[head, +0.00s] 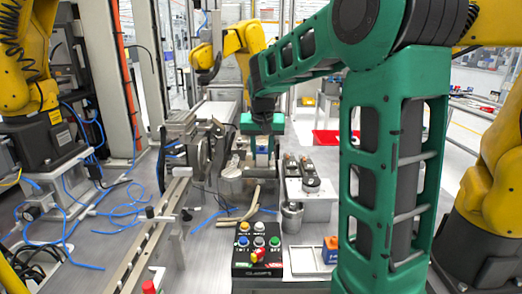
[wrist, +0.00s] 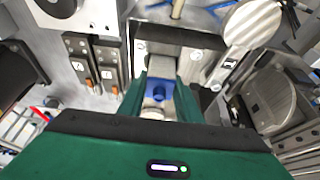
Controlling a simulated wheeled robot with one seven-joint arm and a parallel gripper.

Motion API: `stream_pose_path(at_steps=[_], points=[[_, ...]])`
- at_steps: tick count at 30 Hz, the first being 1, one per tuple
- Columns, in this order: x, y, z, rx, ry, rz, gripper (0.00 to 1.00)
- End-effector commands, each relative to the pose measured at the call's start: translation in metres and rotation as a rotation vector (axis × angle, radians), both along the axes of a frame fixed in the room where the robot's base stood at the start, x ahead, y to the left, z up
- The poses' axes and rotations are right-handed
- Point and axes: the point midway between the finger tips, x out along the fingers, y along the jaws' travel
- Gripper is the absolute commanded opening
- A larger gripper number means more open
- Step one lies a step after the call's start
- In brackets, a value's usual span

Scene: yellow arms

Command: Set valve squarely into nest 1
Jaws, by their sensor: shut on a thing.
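My green gripper (wrist: 158,95) is shut on a small part with a blue body (wrist: 158,88) and a pale metal round end, which I take to be the valve. In the wrist view a grey metal fixture with a slot (wrist: 165,58) lies just ahead of the fingertips. I cannot read which nest is number 1, nor tell whether the valve touches the fixture.
Two dark clamp-like blocks (head: 310,180) sit on a pale stand right of my gripper. A metal cylinder (head: 292,217) stands in front of it. A button box (head: 257,248) and a blue-and-orange item (head: 330,252) are nearer. A rail (head: 160,230) runs along the left. A red bin (head: 326,137) is behind.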

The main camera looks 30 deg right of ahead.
Motion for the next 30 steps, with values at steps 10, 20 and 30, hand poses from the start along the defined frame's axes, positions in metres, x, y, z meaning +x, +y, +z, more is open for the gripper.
stream_pose_path(at_steps=[10, 20, 30], points=[[0.0002, -0.0003, -0.0047, 0.000, -0.001, 0.000, 0.03], [-0.0001, -0.0013, -0.0047, 0.000, -0.001, -0.001, 0.53], [-0.0027, 0.0001, 0.0029, 0.000, -0.002, -0.002, 0.53]])
